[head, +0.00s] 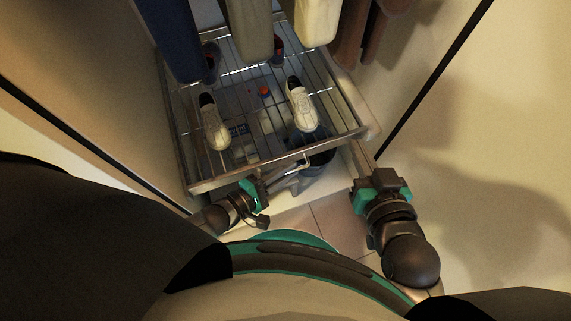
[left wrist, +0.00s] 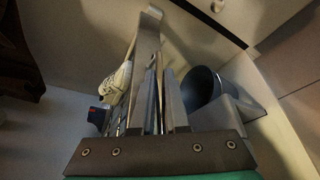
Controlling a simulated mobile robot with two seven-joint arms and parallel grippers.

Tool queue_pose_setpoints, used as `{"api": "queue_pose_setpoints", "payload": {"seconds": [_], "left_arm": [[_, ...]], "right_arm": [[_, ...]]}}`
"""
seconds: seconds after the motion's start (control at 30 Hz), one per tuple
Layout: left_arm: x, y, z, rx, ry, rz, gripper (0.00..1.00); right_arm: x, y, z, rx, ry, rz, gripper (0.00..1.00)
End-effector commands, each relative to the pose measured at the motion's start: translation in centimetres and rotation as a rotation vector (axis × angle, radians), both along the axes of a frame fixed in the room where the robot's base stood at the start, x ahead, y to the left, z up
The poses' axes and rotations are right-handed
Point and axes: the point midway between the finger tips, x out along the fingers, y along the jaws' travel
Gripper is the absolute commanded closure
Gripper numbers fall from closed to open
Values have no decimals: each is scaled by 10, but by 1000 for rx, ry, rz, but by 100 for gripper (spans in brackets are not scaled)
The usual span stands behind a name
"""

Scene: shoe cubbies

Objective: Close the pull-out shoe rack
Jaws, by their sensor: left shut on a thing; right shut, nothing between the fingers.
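The pull-out shoe rack (head: 230,177) is a metal wire tray in a cabinet, pulled out toward me. A pair of white shoes stands on it, the left one (head: 215,125) and the right one (head: 301,106), with darker shoes farther back. My left gripper (head: 288,176) is at the rack's front rail, shut on it; the exact contact is partly hidden. In the left wrist view the rack's rail (left wrist: 146,35) runs up from between the fingers (left wrist: 160,100), with a white shoe (left wrist: 117,85) beside it. My right gripper (head: 363,158) is shut and empty, right of the rack's front corner.
Clothes (head: 250,25) hang above the back of the rack. Cabinet walls stand close on both sides. Below the rack are small items, including a red-orange one (head: 265,91), and a dark round object (head: 318,158) near the front. Tiled floor (head: 335,215) shows between my arms.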

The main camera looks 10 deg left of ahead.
Motion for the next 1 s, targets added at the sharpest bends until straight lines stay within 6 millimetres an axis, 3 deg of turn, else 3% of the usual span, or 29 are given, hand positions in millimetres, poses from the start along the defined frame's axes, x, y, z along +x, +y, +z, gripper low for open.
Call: {"api": "queue_pose_setpoints", "payload": {"seconds": [0.17, 0.2, 0.3, 0.77, 1.0], "left_arm": [[7, 8, -1, 11, -1, 15, 100], [7, 8, -1, 11, -1, 16, 85], [7, 7, 0, 10, -2, 15, 75], [7, 6, 2, 4, -6, 13, 75], [-4, 13, 5, 4, -4, 11, 75]], "right_arm": [[0, 0, 0, 0, -1, 0, 100], [0, 0, 0, 0, -1, 0, 100], [0, 0, 0, 0, -1, 0, 100], [0, 0, 0, 1, -1, 1, 100], [0, -8, -2, -41, 68, -7, 100]]}}
